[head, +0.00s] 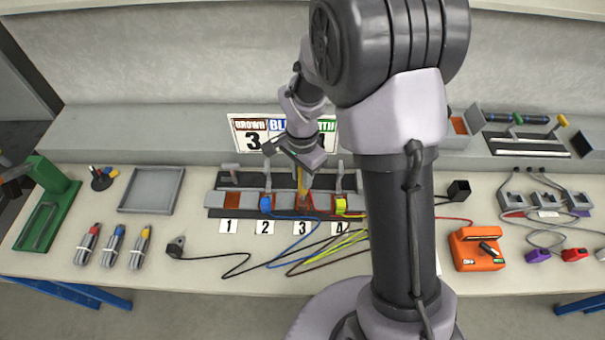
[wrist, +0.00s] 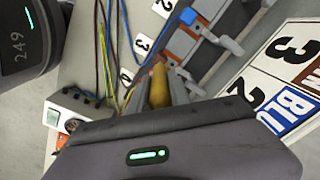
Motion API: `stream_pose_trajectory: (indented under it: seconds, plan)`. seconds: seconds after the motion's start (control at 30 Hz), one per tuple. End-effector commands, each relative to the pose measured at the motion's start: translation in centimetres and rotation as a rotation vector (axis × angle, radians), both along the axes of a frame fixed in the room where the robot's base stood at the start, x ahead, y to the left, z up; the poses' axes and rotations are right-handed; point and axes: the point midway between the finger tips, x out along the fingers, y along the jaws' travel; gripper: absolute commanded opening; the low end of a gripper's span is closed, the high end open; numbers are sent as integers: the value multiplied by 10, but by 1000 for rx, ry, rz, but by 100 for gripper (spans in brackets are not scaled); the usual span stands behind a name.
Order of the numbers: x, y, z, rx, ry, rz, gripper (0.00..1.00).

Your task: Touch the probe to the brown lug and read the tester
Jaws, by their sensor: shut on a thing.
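My gripper (head: 303,168) is shut on a yellow probe (head: 304,184), which points down over position 3 of the terminal row. The probe also shows between the jaws in the wrist view (wrist: 158,86). Its tip is at or close above the brown lug (head: 304,204) at label 3; I cannot tell whether they touch. The sign (head: 252,132) pairs BROWN with 3. An orange box (head: 470,246), perhaps the tester, stands on the right; a red lead runs towards it. No reading is legible.
A blue clamp (head: 266,204) at 2 and a yellow-green one (head: 341,206) at 4 flank the spot. Loose cables (head: 290,258) cross the bench front. A grey tray (head: 152,190) and a green stand (head: 48,210) are on the left. My arm hides the bench right of 4.

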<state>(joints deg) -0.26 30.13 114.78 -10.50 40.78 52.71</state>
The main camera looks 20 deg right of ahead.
Motion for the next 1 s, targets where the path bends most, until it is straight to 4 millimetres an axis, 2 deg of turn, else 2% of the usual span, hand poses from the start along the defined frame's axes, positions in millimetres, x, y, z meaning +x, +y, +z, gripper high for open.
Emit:
stream_pose_trajectory:
  seconds: [0.07,0.43,1.0]
  plan:
    - [0,0,-7,0,0,0,0]
    - [0,0,-6,0,0,0,0]
    - [0,0,-18,0,0,0,0]
